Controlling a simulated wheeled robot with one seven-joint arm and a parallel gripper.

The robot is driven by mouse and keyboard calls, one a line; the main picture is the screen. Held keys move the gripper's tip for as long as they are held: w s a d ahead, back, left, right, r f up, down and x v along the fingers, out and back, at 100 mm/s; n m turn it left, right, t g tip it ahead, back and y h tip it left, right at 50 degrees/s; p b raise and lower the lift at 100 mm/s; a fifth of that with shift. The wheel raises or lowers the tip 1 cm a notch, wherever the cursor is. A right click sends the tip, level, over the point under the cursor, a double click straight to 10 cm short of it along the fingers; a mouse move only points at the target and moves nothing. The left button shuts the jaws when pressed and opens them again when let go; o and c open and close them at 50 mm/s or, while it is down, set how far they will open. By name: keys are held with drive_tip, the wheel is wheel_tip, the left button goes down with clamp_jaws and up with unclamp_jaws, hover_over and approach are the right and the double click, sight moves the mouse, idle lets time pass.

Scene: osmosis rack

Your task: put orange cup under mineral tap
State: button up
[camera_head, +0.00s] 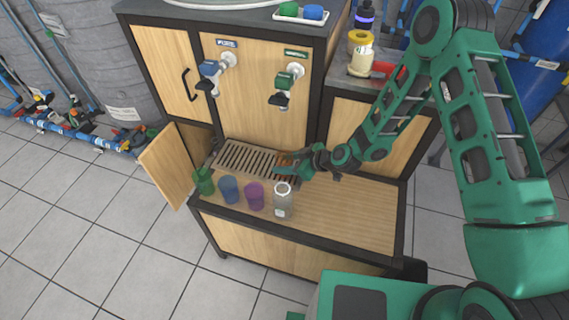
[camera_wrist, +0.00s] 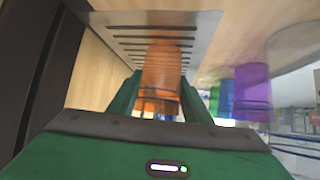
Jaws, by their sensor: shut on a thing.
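My gripper (camera_head: 291,165) is shut on the orange cup (camera_head: 283,158), at the right end of the slotted drip grate (camera_head: 240,160). In the wrist view the orange cup (camera_wrist: 160,72) is between my green fingers (camera_wrist: 160,105), with the grate (camera_wrist: 110,19) beyond it. Whether the cup touches the grate I cannot tell. A tap with a green handle (camera_head: 288,79) is on the wood panel above the grate's right part, under a green label (camera_head: 296,54). A tap with a blue handle (camera_head: 210,68) is to its left, under a blue label (camera_head: 227,43). The label texts are too small to read.
A cabinet door (camera_head: 166,163) hangs open at the left. The wooden counter (camera_head: 345,208) is clear at the right.

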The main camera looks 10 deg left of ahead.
drive_tip(key=shift+f, duration=0.2)
drive_tip(key=o, duration=1)
drive_tip(key=v, duration=1.2)
